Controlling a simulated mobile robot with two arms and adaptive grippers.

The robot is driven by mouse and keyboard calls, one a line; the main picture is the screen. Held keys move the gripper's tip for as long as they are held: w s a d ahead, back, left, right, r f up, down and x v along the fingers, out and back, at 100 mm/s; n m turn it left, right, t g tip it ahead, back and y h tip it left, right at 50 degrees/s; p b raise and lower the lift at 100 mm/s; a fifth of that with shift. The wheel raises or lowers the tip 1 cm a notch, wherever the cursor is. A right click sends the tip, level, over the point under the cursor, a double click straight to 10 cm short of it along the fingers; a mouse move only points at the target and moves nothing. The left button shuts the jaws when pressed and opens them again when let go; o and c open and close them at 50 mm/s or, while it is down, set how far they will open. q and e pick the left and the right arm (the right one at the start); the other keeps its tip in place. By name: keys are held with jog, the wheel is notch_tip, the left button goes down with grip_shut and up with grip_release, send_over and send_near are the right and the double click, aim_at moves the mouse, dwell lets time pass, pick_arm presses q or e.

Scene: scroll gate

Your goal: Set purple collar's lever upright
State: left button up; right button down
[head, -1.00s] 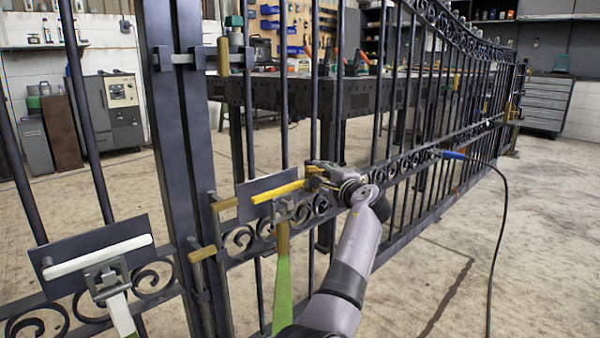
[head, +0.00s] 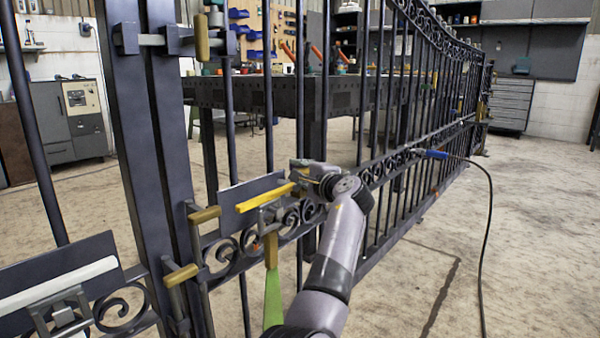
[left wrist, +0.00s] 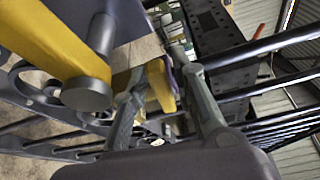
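A long yellow handle (head: 265,198) lies across a dark plate on the gate. In the left wrist view this handle (left wrist: 60,40) is large and close, with a grey round end. My left gripper (head: 300,170) is at the right end of this handle in the head view. In the left wrist view my left gripper's fingers (left wrist: 165,75) stand apart. A yellow grip (left wrist: 160,86) with a small purple part (left wrist: 177,80) shows between or beyond them; contact is unclear. Brass lever grips (head: 205,215) (head: 180,275) show by the gate posts. No purple collar is clear in the head view. My right gripper is out of view.
Dark gate bars and scrolls surround my left arm. A white handle (head: 60,283) is on the left leaf, a green strip (head: 273,290) hangs below the yellow handle. A dark workbench (head: 330,97) stands behind. The floor at right is clear except for a hose (head: 487,230).

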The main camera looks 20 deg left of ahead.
pick_arm(q)
grip_shut()
jog(key=shift+f, duration=0.1)
dwell(0.4)
